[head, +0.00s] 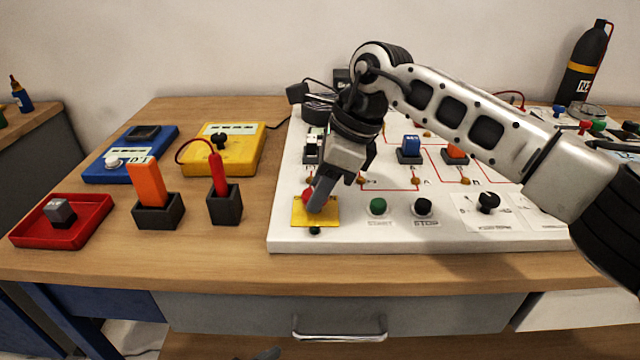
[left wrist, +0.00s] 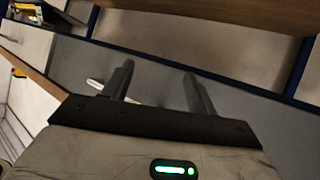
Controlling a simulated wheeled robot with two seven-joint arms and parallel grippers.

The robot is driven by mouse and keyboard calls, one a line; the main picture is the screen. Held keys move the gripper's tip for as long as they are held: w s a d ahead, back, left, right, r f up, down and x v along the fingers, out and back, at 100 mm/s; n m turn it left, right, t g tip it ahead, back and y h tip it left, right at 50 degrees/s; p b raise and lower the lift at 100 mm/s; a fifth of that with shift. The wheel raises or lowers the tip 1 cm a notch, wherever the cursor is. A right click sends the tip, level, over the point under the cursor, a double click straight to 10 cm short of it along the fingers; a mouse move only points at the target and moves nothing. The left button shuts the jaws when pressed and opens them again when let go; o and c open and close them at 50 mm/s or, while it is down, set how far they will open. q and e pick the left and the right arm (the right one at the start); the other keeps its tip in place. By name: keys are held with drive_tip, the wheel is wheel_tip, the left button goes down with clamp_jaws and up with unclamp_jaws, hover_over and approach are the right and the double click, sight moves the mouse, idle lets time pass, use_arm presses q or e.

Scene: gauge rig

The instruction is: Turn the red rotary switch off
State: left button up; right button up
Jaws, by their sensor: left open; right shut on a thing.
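The red rotary switch (head: 307,194) sits on a yellow plate (head: 298,217) at the front left of the white panel (head: 350,238). My right gripper (head: 318,203) reaches down onto it from above and is shut on its knob. The fingers hide much of the knob, so I cannot tell which way it points. My left gripper (left wrist: 158,75) is open and empty in the left wrist view, with its two fingers apart in front of the grey drawer front below the tabletop.
A green button (head: 378,206), a black button (head: 423,207) and a black rotary knob (head: 488,202) lie right of the switch. Left of the panel stand a red probe in a holder (head: 225,207), an orange block in a holder (head: 158,213) and a red tray (head: 85,238).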

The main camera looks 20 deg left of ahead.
drive_tip(key=n, duration=0.1)
drive_tip(key=n+g, duration=0.1)
drive_tip(key=shift+w+r+n+p, duration=0.15)
drive_tip(key=shift+n+p, duration=0.15)
drive_tip(key=shift+a+n+g+h, duration=0.1)
drive_tip(key=shift+n+g+h, duration=0.25)
drive_tip(key=shift+n, duration=0.75)
use_arm(q)
drive_tip(key=shift+r+p, duration=0.2)
drive_tip(key=shift+p, duration=0.1)
drive_tip(key=shift+f, duration=0.15)
use_arm(e)
drive_tip(key=shift+w+n, duration=0.1)
drive_tip(key=shift+n, duration=0.2)
drive_tip(key=o, duration=0.8)
drive_tip(key=shift+o, duration=0.9)
